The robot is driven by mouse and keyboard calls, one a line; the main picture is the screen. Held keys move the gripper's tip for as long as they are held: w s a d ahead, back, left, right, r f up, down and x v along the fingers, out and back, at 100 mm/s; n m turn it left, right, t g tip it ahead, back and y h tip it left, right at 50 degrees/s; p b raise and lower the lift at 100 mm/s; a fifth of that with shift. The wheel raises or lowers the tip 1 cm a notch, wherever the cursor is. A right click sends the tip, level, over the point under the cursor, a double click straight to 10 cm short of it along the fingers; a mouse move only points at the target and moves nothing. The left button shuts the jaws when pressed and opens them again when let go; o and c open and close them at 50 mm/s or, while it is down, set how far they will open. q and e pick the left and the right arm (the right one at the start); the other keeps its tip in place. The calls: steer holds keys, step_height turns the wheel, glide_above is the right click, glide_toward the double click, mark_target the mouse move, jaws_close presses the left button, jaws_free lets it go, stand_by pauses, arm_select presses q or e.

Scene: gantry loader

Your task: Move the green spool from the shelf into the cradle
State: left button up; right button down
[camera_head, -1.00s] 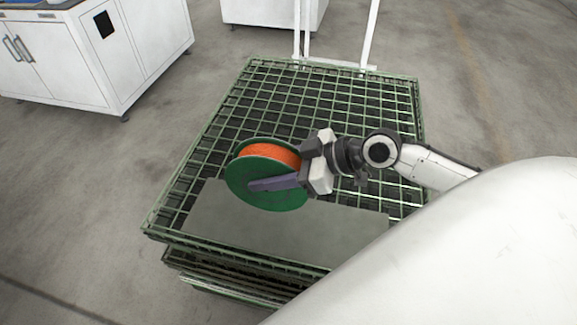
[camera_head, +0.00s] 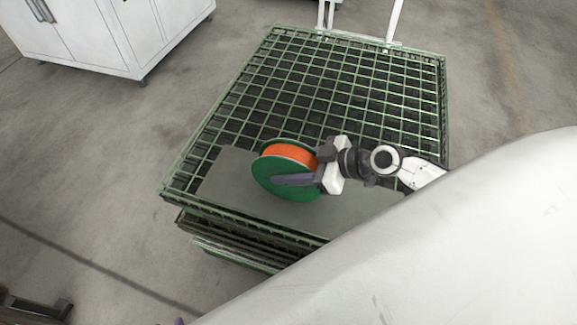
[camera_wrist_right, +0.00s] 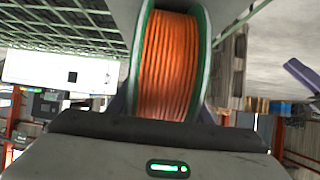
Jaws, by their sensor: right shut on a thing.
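The green spool (camera_head: 272,188), with green flanges and orange winding, stands on edge over a grey plate (camera_head: 228,180) on a green mesh rack. My right gripper (camera_head: 298,170) is shut on the spool from the right, one dark finger across its near flange. In the right wrist view the orange winding (camera_wrist_right: 170,65) fills the space between the fingers. I cannot tell whether the spool touches the plate. Of my left gripper, perhaps only a purple tip shows at the bottom edge of the head view. I cannot make out the cradle.
The stacked green mesh rack (camera_head: 345,85) has its far part empty. A white cabinet (camera_head: 110,35) stands at the back left, and white posts (camera_head: 393,22) rise behind the rack. A dark metal piece (camera_head: 35,307) shows at the lower left. Floor left of the rack is clear.

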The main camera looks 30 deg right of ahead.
steer(key=shift+r, duration=0.1)
steer(key=c, duration=1.4)
jaws_free()
steer(key=shift+f, duration=0.3)
steer(key=o, duration=0.5)
steer(key=shift+r, duration=0.1)
